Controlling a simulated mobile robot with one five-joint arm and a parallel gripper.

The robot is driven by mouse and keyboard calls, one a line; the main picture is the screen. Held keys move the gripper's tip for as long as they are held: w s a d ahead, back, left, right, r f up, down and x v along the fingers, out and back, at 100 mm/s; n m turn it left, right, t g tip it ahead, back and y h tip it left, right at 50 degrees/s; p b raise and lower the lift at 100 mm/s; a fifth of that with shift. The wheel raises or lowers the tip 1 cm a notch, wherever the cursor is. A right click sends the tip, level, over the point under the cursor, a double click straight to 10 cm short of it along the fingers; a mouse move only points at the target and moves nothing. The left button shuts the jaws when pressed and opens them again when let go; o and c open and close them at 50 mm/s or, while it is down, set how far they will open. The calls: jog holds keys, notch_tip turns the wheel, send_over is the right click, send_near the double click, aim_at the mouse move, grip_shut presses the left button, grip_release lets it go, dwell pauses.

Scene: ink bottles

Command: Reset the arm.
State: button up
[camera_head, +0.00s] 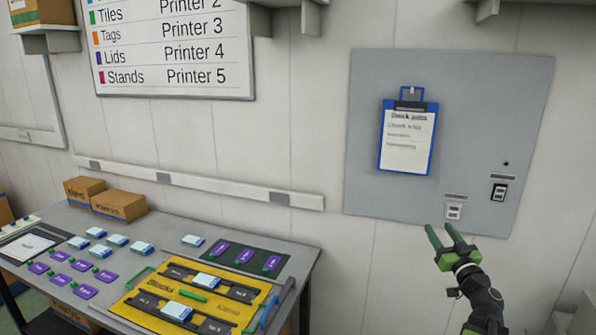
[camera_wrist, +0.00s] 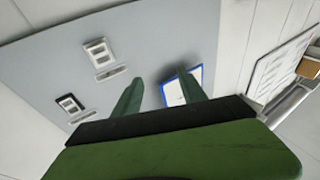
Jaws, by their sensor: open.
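My gripper (camera_head: 443,236) is raised in front of the grey wall panel (camera_head: 370,90), at the right of the head view. Its two green fingers are spread apart with nothing between them. In the wrist view my gripper (camera_wrist: 158,90) also shows open and empty, with the panel (camera_wrist: 60,50) beyond it. A white switch (camera_head: 453,211) on the panel appears just above the fingertips in the head view. I cannot tell whether the fingers touch the panel.
A blue clipboard (camera_head: 407,137) hangs on the panel, and a dark switch (camera_head: 499,192) is at its right. The table (camera_head: 165,226) at left holds a yellow tray (camera_head: 133,308), purple tags, pale blue blocks and cardboard boxes (camera_head: 119,204). A printer sign (camera_head: 170,45) hangs above.

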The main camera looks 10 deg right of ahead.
jog(key=w+a+f+n+g+y, duration=0.2)
jog(key=a+f+g+y, duration=0.15)
jog(key=a, duration=0.55)
jog(key=w+a+f+n+g+y+p, duration=0.1)
jog(key=w+a+f+g+y, duration=0.2)
jog(key=a, duration=0.7)
jog(key=w+a+f+n+g+y, duration=0.1)
jog(key=a+f+n+g+y, duration=0.15)
jog(key=a+f, duration=0.45)
jog(key=s+a+f+g+p, duration=0.1)
jog(key=s+a+f+g, duration=0.15)
jog(key=a, duration=0.45)
jog(key=s+a+f+g, duration=0.2)
jog(key=a+f+g, duration=0.15)
jog(key=a, duration=0.25)
jog(key=s+a+f+m+g+h, duration=0.2)
jog(key=s+f+m+g+h, duration=0.2)
jog(key=s, duration=0.6)
notch_tip(320, 180, down, 2)
jog(key=g+h+p, duration=0.1)
jog(key=h, duration=0.1)
jog(key=shift+a+h, duration=0.25)
jog(key=shift+h, duration=0.05)
jog(key=shift+w, duration=0.1)
